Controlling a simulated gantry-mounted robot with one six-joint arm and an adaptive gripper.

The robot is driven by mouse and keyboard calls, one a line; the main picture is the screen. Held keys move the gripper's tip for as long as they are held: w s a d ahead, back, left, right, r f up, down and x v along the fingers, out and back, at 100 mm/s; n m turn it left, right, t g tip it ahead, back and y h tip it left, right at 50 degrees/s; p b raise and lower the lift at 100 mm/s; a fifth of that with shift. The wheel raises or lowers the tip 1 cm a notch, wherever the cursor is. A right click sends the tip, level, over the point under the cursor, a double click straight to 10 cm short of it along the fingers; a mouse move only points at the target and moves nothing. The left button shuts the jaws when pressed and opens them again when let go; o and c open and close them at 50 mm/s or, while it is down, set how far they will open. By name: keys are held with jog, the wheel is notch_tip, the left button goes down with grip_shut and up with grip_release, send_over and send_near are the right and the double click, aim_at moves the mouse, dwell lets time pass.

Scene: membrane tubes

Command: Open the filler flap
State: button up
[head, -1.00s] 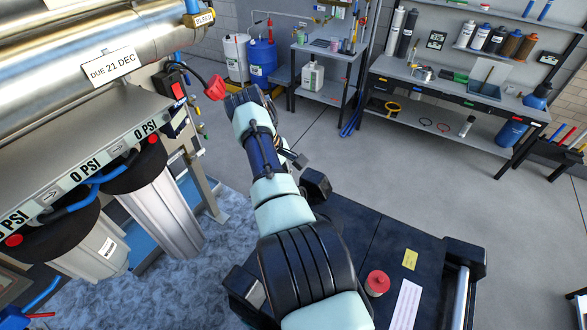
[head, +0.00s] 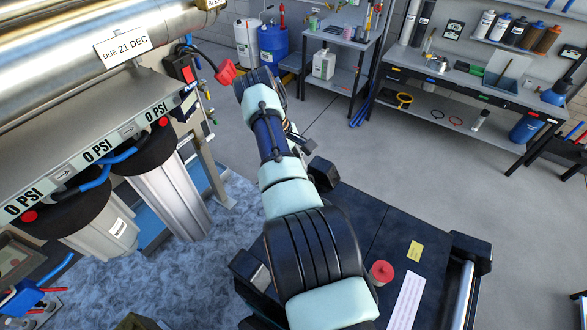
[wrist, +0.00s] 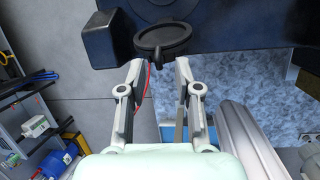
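A round black lid (wrist: 162,40) with a raised rim and a small tab at its lower edge shows in the wrist view. It sits against a dark body and looks like the filler flap. It looks closed, though its far side is hard to make out. My gripper (wrist: 158,68) is open, its two grey fingers apart below the lid with nothing held between them. In the head view my arm hides the fingers and the flap.
Filter housings (head: 168,195) and a large steel tube (head: 95,30) stand at left. A workbench (head: 440,85) stands at the back right. Grey floor (head: 420,165) is clear between. A black corner block (wrist: 100,38) is left of the lid.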

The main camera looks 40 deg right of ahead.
notch_tip(320, 180, up, 9)
dwell(0.7)
